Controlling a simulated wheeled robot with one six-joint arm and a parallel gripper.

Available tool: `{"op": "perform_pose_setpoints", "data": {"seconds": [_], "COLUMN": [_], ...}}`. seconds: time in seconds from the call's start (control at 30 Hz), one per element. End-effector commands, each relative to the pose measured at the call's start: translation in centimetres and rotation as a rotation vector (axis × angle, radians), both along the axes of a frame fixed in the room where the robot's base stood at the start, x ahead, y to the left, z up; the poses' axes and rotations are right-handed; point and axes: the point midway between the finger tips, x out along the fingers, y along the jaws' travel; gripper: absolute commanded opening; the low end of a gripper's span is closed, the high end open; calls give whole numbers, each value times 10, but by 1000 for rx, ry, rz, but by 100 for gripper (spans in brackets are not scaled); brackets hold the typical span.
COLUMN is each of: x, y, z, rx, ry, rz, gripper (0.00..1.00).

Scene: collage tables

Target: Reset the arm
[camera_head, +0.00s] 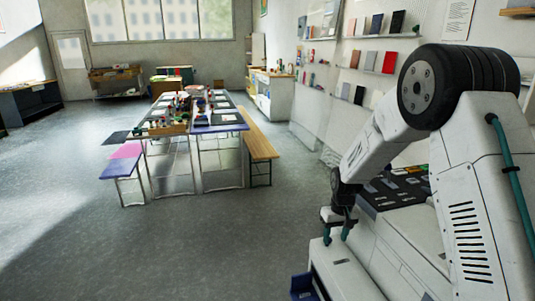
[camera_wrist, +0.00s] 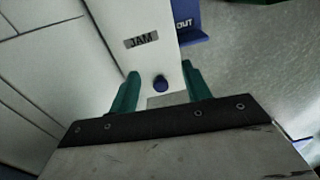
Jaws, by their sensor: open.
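My arm reaches down on the right of the head view, and my gripper (camera_head: 337,236) hangs just over the white machine. In the wrist view my gripper (camera_wrist: 160,78) has its two green fingers apart, with nothing held between them. I cannot tell whether the fingers touch the panel.
The white machine (camera_head: 342,280) has a blue tray (camera_head: 302,288) at its front, marked "OUT" in the wrist view (camera_wrist: 188,24). A cluttered long table (camera_head: 222,122) with benches (camera_head: 258,142) stands further back. Open grey floor (camera_head: 200,240) lies left. Shelves line the right wall.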

Motion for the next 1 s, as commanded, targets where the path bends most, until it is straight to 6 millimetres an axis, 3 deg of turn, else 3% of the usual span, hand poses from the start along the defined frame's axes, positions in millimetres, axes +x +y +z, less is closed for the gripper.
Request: {"op": "perform_pose_setpoints", "data": {"seconds": [0.1, 0.23, 0.6, 0.8, 1.0], "x": [-45, -87, -228, -303, -366], "y": [0, 0, -1, -3, -4], "z": [29, 66, 181, 220, 242], "rx": [-2, -7, -26, -36, -38], "ry": [82, 132, 177, 149, 76], "rz": [-27, -52, -114, -139, -153], "gripper": [48, 48, 48, 48, 48]}}
